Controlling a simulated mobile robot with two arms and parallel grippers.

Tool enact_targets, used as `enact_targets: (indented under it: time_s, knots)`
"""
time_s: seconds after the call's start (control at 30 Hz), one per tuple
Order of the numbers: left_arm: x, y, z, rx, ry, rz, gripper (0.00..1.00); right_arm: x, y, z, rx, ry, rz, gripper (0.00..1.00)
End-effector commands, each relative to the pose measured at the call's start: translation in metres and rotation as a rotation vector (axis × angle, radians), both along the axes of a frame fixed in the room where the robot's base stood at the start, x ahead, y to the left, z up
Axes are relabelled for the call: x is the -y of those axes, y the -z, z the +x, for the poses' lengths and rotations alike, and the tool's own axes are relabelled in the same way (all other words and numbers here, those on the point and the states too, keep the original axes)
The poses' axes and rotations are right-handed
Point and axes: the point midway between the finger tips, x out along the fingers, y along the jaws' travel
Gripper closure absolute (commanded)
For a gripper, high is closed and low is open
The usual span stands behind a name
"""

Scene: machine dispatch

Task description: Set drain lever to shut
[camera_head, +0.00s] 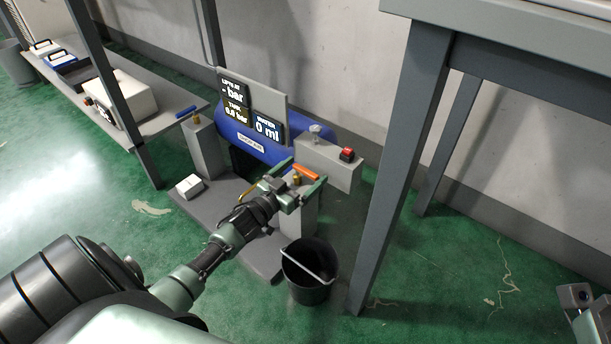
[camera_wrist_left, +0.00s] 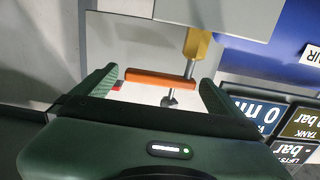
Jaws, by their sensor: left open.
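The drain lever is an orange bar (camera_head: 306,172) on a brass valve (camera_head: 296,179) at the grey post in front of the blue tank. My left gripper (camera_head: 309,170) is open at the lever, one finger to each side of it. In the left wrist view the orange lever (camera_wrist_left: 160,78) lies crosswise between the two open fingertips, with the brass valve (camera_wrist_left: 197,43) at its right end. Whether a finger touches the lever, I cannot tell. Part of what looks like my right gripper (camera_head: 575,298) shows at the lower right edge; its jaws are not clear.
A black bucket (camera_head: 309,287) stands on the floor below the lever. A grey box with a red button (camera_head: 347,154) is just behind. A blue-handled valve (camera_head: 187,112) sits on the left post. A table leg (camera_head: 400,165) rises at the right. Display panels (camera_head: 238,113) stand over the tank.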

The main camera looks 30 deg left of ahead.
Motion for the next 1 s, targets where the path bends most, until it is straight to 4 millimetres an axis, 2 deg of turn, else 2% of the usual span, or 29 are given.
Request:
enact_targets:
  time_s: [0.13,0.4,0.47,0.73,0.77,1.0]
  knots:
    - [0.0006,0.0013,0.0111,-0.001,-0.001,-0.001,0.0,-0.0004,-0.0015,-0.0006,0.016,0.001,-0.001,0.64]
    - [0.0008,0.0002,0.0128,-0.002,-0.001,-0.001,0.0,-0.0007,-0.0032,-0.0002,0.017,0.001,-0.002,0.64]
    - [0.0008,0.0003,0.0128,-0.002,-0.001,-0.001,0.14,-0.0007,-0.0031,-0.0002,0.017,0.001,-0.002,0.64]
    - [0.0009,0.0006,0.0125,-0.002,-0.001,-0.001,0.89,-0.0008,-0.0031,-0.0002,0.017,0.001,-0.002,0.64]
    - [0.0008,0.0006,0.0125,-0.002,-0.001,-0.001,0.94,-0.0008,-0.0031,-0.0002,0.017,0.001,-0.002,0.64]
    - [0.0031,-0.0001,0.0081,-0.004,0.016,0.0,0.94,-0.0004,-0.0069,-0.0012,0.021,0.001,-0.001,0.64]
